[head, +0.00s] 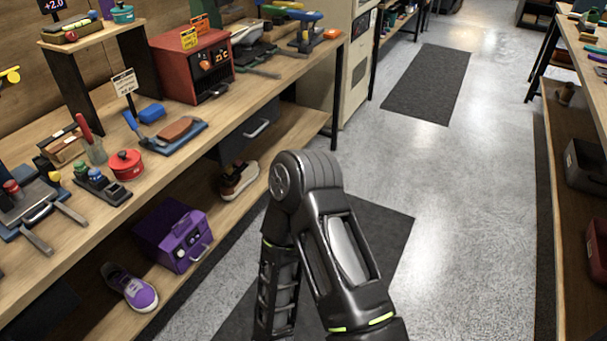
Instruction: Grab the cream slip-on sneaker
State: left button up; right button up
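I see no shoe that is clearly a cream slip-on sneaker. A brown and reddish sneaker with a pale sole (238,180) sits on the lower shelf of the left bench. A purple sneaker with a white sole (131,288) sits on the same shelf, nearer to me. A small brown item (565,93), too small to identify, is on the lower shelf at the right. One of my black arms is bent at the bottom middle, and I cannot tell which. Neither gripper shows.
A purple toolbox (172,234) stands between the two sneakers on the lower shelf (212,207). The bench top holds a red box-shaped machine (192,65), a red pot (126,164) and several tools. A dark floor mat (428,83) lies in the open aisle. Another bench stands at right.

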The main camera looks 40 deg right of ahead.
aim_at(233, 186)
jog(key=z, duration=0.85)
jog(key=i+l+z, duration=0.35)
jog(key=i, duration=0.2)
jog(key=i+l+z, duration=0.35)
jog(key=i, duration=0.25)
jog(key=i+z, duration=0.4)
jog(key=i, duration=0.2)
jog(key=i+u, duration=0.25)
jog(key=i, duration=0.25)
jog(key=i+l+u, duration=0.2)
jog(key=i, duration=0.25)
jog(key=i+l+u, duration=0.25)
jog(key=i, duration=0.25)
jog(key=i+l+u, duration=0.2)
jog(key=u, duration=0.2)
jog(key=i+l+u, duration=0.6)
jog(key=l+u, duration=0.2)
jog(key=i+l+u, duration=0.15)
jog(key=l+u, duration=0.25)
jog(key=i+l+u, duration=0.1)
jog(key=l+u, duration=0.25)
jog(key=l, duration=0.1)
